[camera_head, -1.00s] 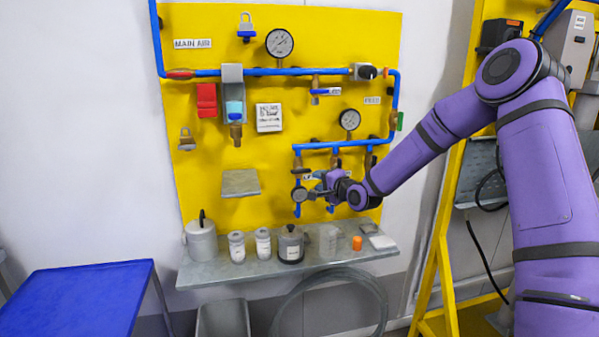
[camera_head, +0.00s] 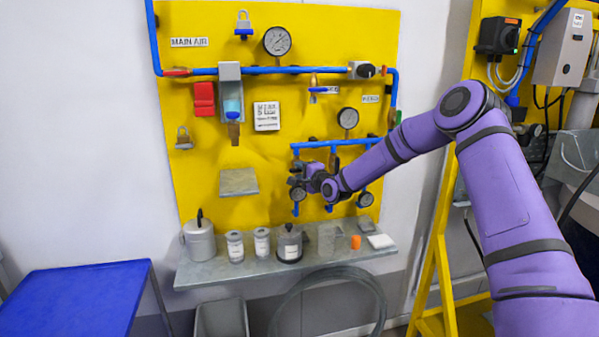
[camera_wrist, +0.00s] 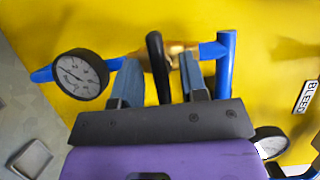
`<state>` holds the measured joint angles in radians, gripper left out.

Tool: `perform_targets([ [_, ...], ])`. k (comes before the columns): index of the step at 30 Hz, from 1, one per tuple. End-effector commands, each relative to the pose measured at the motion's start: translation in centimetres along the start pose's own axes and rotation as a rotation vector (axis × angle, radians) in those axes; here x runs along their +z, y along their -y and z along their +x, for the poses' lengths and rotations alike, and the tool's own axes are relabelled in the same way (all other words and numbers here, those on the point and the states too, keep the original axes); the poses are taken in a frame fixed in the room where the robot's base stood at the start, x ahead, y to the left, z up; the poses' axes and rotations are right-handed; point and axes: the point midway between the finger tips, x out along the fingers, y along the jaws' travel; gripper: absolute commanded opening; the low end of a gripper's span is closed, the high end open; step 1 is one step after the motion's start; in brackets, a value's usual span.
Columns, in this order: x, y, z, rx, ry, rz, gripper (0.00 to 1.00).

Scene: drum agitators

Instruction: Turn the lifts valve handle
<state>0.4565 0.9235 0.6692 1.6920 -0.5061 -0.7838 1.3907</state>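In the wrist view, a black valve handle (camera_wrist: 156,62) stands between the two fingers of my gripper (camera_wrist: 159,78). A brass valve body (camera_wrist: 172,49) on a blue pipe lies behind it. The fingers are apart, one on each side of the handle, with visible gaps. In the head view, my gripper (camera_head: 302,182) is at the left drop of the lower blue manifold (camera_head: 335,144). It hides the valve and handle there. I cannot read a lifts label on this valve.
A round gauge (camera_wrist: 81,74) is close beside the left finger, and another gauge (camera_wrist: 270,142) is at lower right. A BLEED label (camera_wrist: 307,96) is on the yellow panel. Below, a grey shelf (camera_head: 215,270) holds jars, and a yellow post (camera_head: 436,240) stands right.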

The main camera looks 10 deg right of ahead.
Motion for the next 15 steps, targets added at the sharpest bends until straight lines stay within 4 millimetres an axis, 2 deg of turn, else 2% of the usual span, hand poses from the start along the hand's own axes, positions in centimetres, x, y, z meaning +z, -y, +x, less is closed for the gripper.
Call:
perform_targets([
  [4,-0.01,-0.01,0.86,0.001,0.000,0.000,0.39],
  [13,0.01,-0.02,1.00,0.001,0.000,0.000,0.39],
  [15,0.01,-0.01,1.00,0.001,0.000,0.000,0.23],
])
